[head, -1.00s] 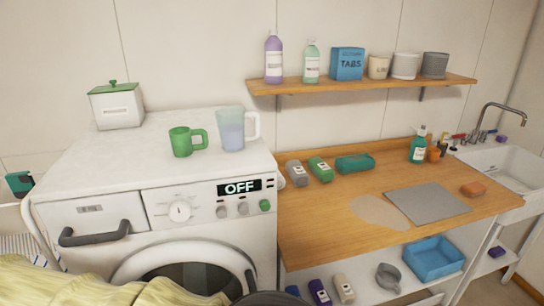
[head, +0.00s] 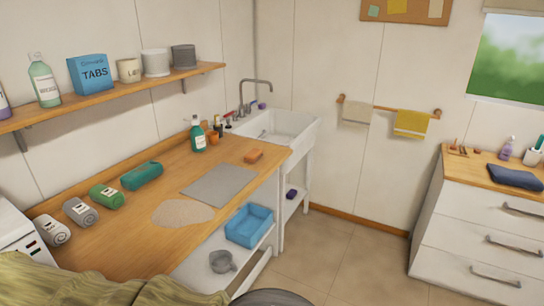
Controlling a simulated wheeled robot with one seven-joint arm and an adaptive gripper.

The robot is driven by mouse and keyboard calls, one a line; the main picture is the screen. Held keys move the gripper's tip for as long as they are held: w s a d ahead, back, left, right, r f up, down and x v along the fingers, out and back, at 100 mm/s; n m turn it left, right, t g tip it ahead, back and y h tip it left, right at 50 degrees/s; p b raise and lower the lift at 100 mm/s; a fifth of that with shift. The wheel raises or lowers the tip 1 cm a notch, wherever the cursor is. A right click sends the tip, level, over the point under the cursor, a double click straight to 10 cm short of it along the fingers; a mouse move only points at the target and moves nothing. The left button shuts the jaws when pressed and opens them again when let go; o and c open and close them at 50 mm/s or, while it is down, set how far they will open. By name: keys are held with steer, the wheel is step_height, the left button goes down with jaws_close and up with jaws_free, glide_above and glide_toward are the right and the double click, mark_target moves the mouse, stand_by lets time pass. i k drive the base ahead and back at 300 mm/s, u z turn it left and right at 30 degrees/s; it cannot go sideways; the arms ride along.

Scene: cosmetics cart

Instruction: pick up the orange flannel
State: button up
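No cloth in view is plainly an orange flannel. A small orange block (head: 254,156) lies on the wooden counter near the sink; I cannot tell whether it is a folded flannel, a sponge or soap. Rolled cloths in white (head: 50,230), grey (head: 80,212) and green (head: 106,196) lie at the counter's left, with a longer teal one (head: 142,176) beyond them. A mustard-yellow cloth (head: 411,123) and a beige cloth (head: 357,113) hang on the wall rail. My gripper's fingers are not in view.
The counter (head: 130,250) holds a grey mat (head: 219,184) and bottles by the sink (head: 290,124). A blue bin (head: 249,225) and a grey jug (head: 222,261) stand below. A drawer unit (head: 470,225) stands at the right. The floor (head: 340,262) between is clear.

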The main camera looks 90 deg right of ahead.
mark_target(254, 155)
steer(key=z, duration=2.65)
steer(key=i, duration=1.65)
